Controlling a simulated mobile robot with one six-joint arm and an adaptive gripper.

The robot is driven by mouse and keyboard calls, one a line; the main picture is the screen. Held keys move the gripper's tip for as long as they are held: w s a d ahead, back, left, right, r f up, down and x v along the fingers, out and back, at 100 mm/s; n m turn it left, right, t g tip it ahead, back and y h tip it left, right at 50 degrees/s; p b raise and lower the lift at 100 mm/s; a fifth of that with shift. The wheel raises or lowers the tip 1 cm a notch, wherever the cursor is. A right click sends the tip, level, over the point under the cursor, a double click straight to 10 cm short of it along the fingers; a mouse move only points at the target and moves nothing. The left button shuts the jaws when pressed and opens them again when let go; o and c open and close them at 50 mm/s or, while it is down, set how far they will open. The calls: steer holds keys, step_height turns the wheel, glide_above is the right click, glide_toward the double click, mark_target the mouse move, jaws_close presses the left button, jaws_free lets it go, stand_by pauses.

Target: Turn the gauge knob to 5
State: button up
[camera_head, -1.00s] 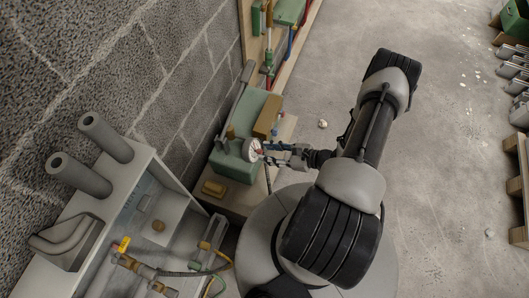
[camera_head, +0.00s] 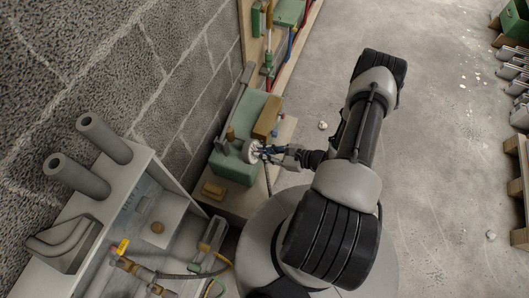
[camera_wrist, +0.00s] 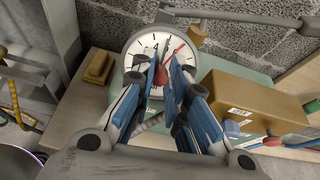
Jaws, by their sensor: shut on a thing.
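The gauge (camera_wrist: 137,46) has a round white dial with black marks and a red pointer, and stands upright at the front of a green block (camera_head: 236,165). The dial also shows in the head view (camera_head: 251,152), small and partly covered by my gripper. A red knob (camera_wrist: 161,78) sits low on the dial, between my fingertips. My gripper (camera_wrist: 160,72) has its blue-padded fingers on either side of the knob and is shut on it. It shows in the head view (camera_head: 266,152) at the dial. The dial's numbers are too small and partly hidden to read.
A tan box (camera_wrist: 247,100) stands right of the gauge, and a yellow block (camera_wrist: 98,66) lies to its left. A grey bar (camera_wrist: 230,18) runs above the dial. A grey block wall (camera_head: 150,75) is behind. A white cabinet (camera_head: 120,205) with pipes is at lower left.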

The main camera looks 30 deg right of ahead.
jaws_close()
steer(key=n, duration=0.4)
steer(key=shift+n, duration=0.3)
steer(key=o, duration=0.7)
jaws_free()
steer(key=shift+o, duration=0.2)
steer(key=v, duration=1.2)
steer(key=shift+a, duration=0.1)
